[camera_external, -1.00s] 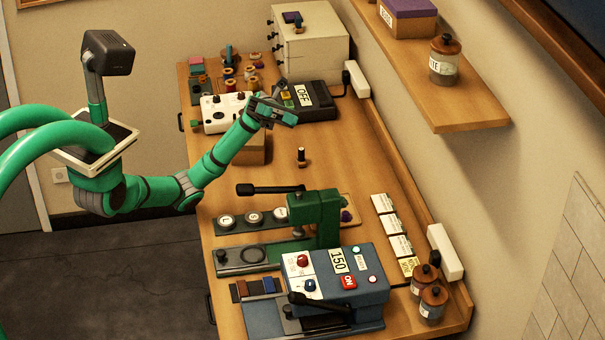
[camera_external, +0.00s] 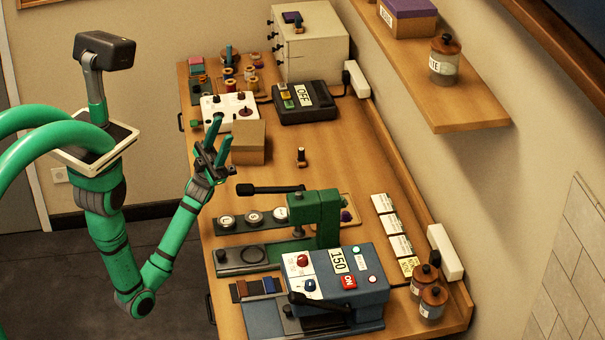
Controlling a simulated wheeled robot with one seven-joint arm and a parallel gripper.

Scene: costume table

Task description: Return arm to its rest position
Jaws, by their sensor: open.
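My green arm (camera_external: 172,245) is bent with its elbow low, left of the table's left edge. My gripper (camera_external: 220,135) points up, with its two fingers spread apart and nothing visible between them. In the picture it overlaps the table's left side, in front of the white control box and beside the tan block (camera_external: 248,140). I cannot tell whether it touches either.
The wooden table (camera_external: 350,160) holds a green press (camera_external: 316,215), a blue machine marked 150 (camera_external: 345,275), a black box marked OFF (camera_external: 305,100) and a white control box (camera_external: 229,105). A small dark-topped peg (camera_external: 301,157) stands mid-table. Open floor (camera_external: 60,260) lies left of the table.

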